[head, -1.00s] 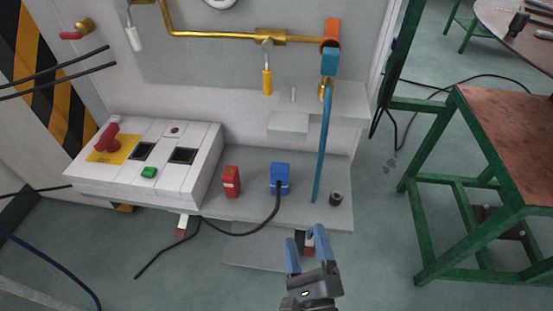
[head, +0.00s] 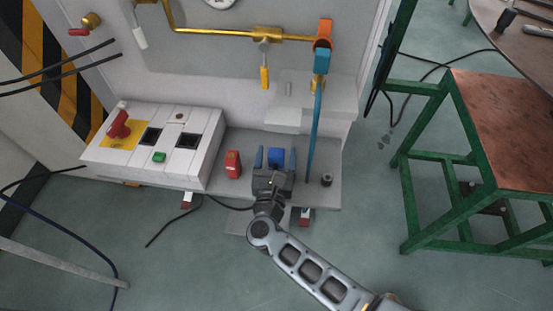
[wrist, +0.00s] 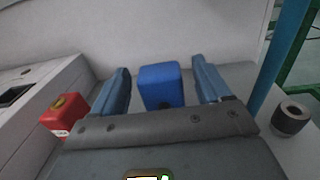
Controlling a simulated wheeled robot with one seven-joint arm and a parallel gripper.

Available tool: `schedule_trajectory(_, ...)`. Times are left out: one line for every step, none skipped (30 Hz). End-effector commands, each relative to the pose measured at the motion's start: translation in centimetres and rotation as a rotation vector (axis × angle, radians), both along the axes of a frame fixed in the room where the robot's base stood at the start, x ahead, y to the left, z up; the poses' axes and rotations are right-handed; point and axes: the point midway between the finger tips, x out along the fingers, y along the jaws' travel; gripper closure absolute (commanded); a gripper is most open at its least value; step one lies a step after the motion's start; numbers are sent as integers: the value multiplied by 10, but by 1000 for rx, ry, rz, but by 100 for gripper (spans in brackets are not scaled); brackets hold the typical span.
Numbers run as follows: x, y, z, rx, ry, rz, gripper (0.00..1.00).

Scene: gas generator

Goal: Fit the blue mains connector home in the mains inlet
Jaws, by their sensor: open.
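The blue mains connector (head: 276,156) stands on the grey shelf (head: 330,199) at the foot of the panel. It also shows in the wrist view (wrist: 161,86), between my two fingers. My gripper (head: 276,158) is open, with one blue finger on each side of the connector and a visible gap on both sides. The connector's lower part and its cable exit are hidden behind my gripper. I cannot make out the mains inlet in either view.
A red block (head: 233,164) stands left of the connector, beside the white control box (head: 160,145). A green-framed table (head: 480,150) stands at right.

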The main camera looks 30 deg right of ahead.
Motion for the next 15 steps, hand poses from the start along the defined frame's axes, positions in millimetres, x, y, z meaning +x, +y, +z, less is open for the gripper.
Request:
schedule_trajectory(7, -5, 2, -2, 1, -1, 23)
schedule_trajectory(10, -7, 2, -2, 1, 0, 23)
schedule_trajectory(14, -10, 2, -1, 0, 0, 23)
schedule_trajectory(16, -11, 1, -1, 1, -1, 23)
schedule_trajectory(18, -13, 1, -1, 1, -1, 23)
schedule_trajectory(20, -14, 1, -1, 1, -1, 23)
schedule_trajectory(21, -15, 1, -1, 1, 0, 23)
schedule_trajectory(21, -15, 0, -1, 1, 0, 23)
schedule_trajectory(21, -15, 0, -1, 1, 0, 23)
schedule_trajectory(21, -15, 0, -1, 1, 1, 23)
schedule_trajectory(21, -15, 0, -1, 1, 1, 23)
schedule_trajectory(21, -15, 0, -1, 1, 1, 23)
schedule_trajectory(21, -15, 0, -1, 1, 1, 23)
schedule_trajectory(21, -15, 0, -1, 1, 1, 23)
schedule_trajectory(21, -15, 0, -1, 1, 1, 27)
